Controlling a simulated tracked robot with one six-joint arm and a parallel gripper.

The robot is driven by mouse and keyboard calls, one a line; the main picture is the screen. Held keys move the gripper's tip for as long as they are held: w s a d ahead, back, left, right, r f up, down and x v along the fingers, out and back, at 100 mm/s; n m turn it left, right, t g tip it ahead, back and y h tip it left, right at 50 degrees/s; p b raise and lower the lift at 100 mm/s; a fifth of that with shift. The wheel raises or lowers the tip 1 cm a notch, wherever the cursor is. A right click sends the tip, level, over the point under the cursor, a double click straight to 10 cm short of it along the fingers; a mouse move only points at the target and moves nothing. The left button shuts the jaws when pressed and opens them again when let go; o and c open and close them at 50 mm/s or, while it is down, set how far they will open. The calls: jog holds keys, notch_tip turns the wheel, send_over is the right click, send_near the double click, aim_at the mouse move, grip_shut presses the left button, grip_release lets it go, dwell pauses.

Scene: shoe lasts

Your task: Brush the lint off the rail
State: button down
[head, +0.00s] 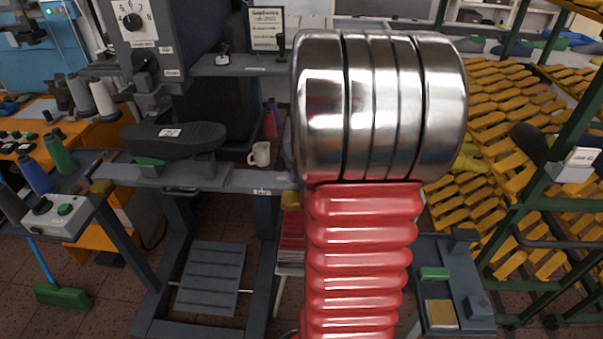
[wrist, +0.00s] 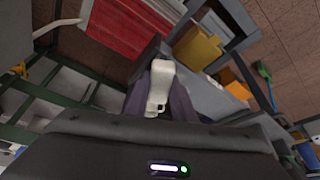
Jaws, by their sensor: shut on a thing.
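In the head view a long grey rail (head: 232,181) runs across the machine's front; my red arm hides its right part. I cannot make out lint on it. In the wrist view my gripper (wrist: 160,92) is shut on a white thing (wrist: 161,70), rounded at its top and narrower below. It may be a brush handle; no bristles show. The gripper is hidden from the head view, so I cannot tell its distance from the rail.
A white mug (head: 260,154) stands at the rail. A black shoe form (head: 173,136) sits to its left. A green broom (head: 62,296) is on the floor. A rack of yellow lasts (head: 500,130) stands right. The wrist view shows a yellow bin (wrist: 196,48).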

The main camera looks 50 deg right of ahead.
aim_at(276, 175)
jog(key=shift+f, duration=0.1)
jog(key=shift+w+a, duration=1.15)
jog(key=shift+w, duration=0.25)
jog(key=shift+w, duration=0.1)
jog(key=shift+w+a+f, duration=0.1)
jog(key=shift+w+a, duration=1)
jog(key=shift+w, duration=0.2)
jog(key=shift+w+d, duration=0.45)
jog(key=shift+d, duration=0.15)
jog(key=shift+s+d, duration=0.1)
